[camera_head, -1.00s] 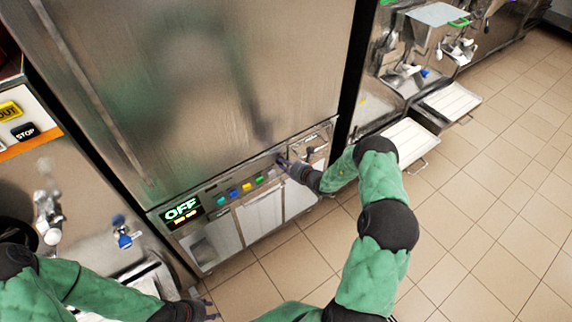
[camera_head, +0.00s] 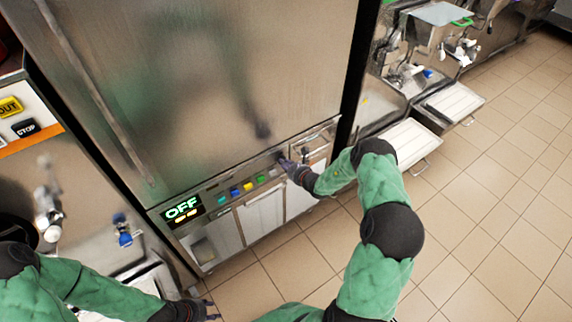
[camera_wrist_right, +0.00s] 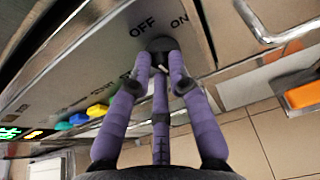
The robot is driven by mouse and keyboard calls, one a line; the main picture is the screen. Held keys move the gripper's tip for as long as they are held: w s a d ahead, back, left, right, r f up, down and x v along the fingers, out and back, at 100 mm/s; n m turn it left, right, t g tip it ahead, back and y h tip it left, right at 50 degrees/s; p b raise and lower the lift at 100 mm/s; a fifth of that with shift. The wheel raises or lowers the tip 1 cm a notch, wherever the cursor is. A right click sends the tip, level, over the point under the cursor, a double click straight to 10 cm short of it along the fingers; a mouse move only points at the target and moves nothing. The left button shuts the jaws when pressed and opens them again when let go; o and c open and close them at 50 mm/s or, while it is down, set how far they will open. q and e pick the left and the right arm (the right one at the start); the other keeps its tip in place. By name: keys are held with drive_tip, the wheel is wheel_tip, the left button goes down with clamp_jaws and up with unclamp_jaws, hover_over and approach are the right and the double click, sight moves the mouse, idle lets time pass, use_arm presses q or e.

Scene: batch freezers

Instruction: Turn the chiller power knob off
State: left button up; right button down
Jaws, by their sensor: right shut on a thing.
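The chiller power knob (camera_wrist_right: 162,46) is a dark round knob on the steel panel, under the printed labels OFF and ON, in the right wrist view. My right gripper (camera_wrist_right: 160,72) has its purple fingers closed around the knob; a light pointer mark shows between the fingertips. In the head view my right gripper (camera_head: 285,163) is at the right part of the chiller's control strip, and it hides the knob. The display (camera_head: 182,209) at the strip's left end reads OFF. My left gripper (camera_head: 207,309) is low at the left, away from the panel; its fingers are partly cut off by my arm.
Coloured buttons (camera_head: 235,191) line the strip between display and knob. A metal handle (camera_wrist_right: 262,28) is right of the knob in the wrist view. Machines with white trays (camera_head: 408,140) stand to the right. Tiled floor (camera_head: 480,220) is clear.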

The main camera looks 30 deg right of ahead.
drive_tip(key=c, duration=1.2)
unclamp_jaws()
drive_tip(key=shift+s+a+f, duration=0.15)
drive_tip(key=shift+a+f, duration=0.25)
drive_tip(key=shift+f, duration=0.2)
drive_tip(key=shift+w+d+r, duration=0.3)
drive_tip(key=shift+w+d, duration=0.05)
drive_tip(key=v, duration=1.2)
drive_tip(key=shift+f, duration=0.1)
